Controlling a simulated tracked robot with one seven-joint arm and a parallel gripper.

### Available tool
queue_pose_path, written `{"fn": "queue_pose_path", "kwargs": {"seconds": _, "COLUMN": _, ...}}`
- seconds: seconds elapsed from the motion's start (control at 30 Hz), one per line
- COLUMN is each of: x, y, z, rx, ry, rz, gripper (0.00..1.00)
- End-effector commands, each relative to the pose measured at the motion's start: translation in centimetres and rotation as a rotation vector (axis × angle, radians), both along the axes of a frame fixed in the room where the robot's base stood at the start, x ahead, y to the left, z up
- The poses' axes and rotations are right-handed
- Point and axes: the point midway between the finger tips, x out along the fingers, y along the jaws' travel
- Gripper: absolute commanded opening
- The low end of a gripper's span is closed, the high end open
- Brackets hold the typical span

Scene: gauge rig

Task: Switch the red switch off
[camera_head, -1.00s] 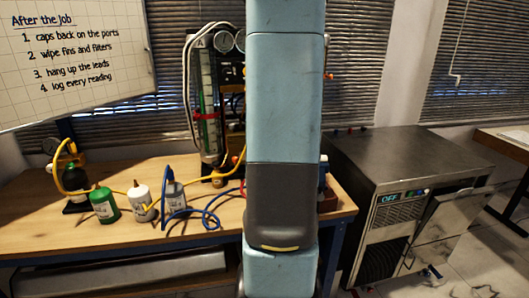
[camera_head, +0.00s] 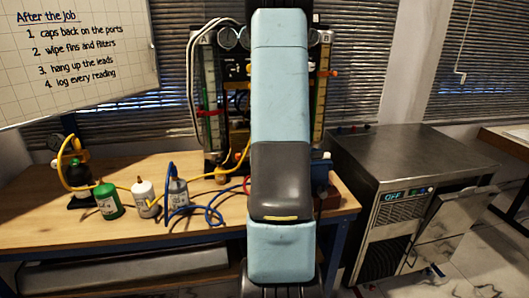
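I cannot make out a red switch for certain. The gauge rig (camera_head: 237,72) stands at the back of the wooden bench, with tall columns marked A and B. A red band (camera_head: 208,113) crosses its left column, and a small red part (camera_head: 332,73) shows at its right side. My own blue and grey arm rises in front and hides the rig's middle. My gripper is not in view, so its opening and anything in it cannot be seen.
The bench (camera_head: 130,225) holds a green bottle (camera_head: 107,201), a white bottle (camera_head: 145,197), a grey bottle (camera_head: 177,192) and looped hoses. A metal cabinet (camera_head: 415,150) with an OFF display (camera_head: 392,196) stands right. Tiled floor shows at lower right.

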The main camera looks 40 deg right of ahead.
Motion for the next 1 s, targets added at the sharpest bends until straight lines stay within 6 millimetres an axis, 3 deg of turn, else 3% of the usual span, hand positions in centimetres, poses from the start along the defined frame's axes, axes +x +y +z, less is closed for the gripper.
{"fn": "queue_pose_path", "kwargs": {"seconds": 0.57, "x": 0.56, "y": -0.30, "z": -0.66, "rx": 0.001, "ry": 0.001, "rz": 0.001, "gripper": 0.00}}
{"fn": "queue_pose_path", "kwargs": {"seconds": 1.0, "x": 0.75, "y": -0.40, "z": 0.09, "rx": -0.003, "ry": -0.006, "rz": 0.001, "gripper": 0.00}}
